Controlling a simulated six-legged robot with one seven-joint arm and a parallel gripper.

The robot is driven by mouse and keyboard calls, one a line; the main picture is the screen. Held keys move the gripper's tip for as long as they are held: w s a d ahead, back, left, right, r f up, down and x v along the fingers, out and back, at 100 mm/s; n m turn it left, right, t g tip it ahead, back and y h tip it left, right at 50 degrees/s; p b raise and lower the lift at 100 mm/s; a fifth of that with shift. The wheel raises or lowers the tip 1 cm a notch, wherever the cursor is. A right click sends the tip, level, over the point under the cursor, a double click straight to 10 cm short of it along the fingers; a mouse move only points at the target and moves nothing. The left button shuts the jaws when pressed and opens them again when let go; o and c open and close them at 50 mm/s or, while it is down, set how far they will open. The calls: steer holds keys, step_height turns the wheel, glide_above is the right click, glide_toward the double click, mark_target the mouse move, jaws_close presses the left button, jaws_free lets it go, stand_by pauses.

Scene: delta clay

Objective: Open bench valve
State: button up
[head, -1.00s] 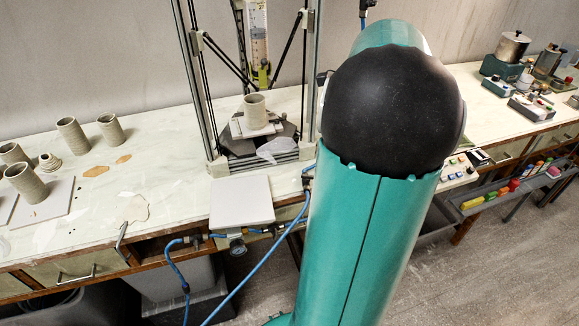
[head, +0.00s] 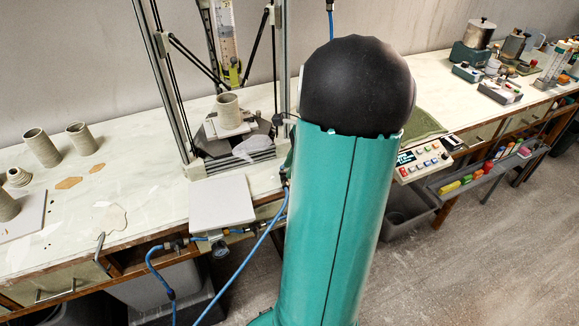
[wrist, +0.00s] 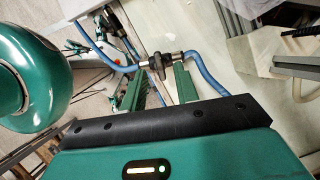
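In the wrist view, the bench valve (wrist: 159,64) is a small dark and brass fitting with a blue hose on each side. My gripper (wrist: 158,78) is open, with its two green fingers apart and nothing held between them. The valve shows just beyond the fingertips, between them in the picture. I cannot tell whether either finger touches it or how its handle is turned. In the head view, my gripper is hidden behind my arm, and the valve cannot be made out with certainty near the blue hose (head: 261,241) at the bench front.
A delta clay printer holds a grey cup (head: 229,111). A white tile (head: 221,203) lies at the bench's front edge. More clay cups (head: 42,147) stand at left. A button panel (head: 422,160) is right of my arm. Blue hoses hang below the bench; the floor at right is clear.

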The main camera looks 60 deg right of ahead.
steer(key=shift+w+a+f, duration=0.2)
steer(key=shift+w+f, duration=0.05)
steer(key=shift+f, duration=0.25)
steer(key=shift+c, duration=0.3)
jaws_close()
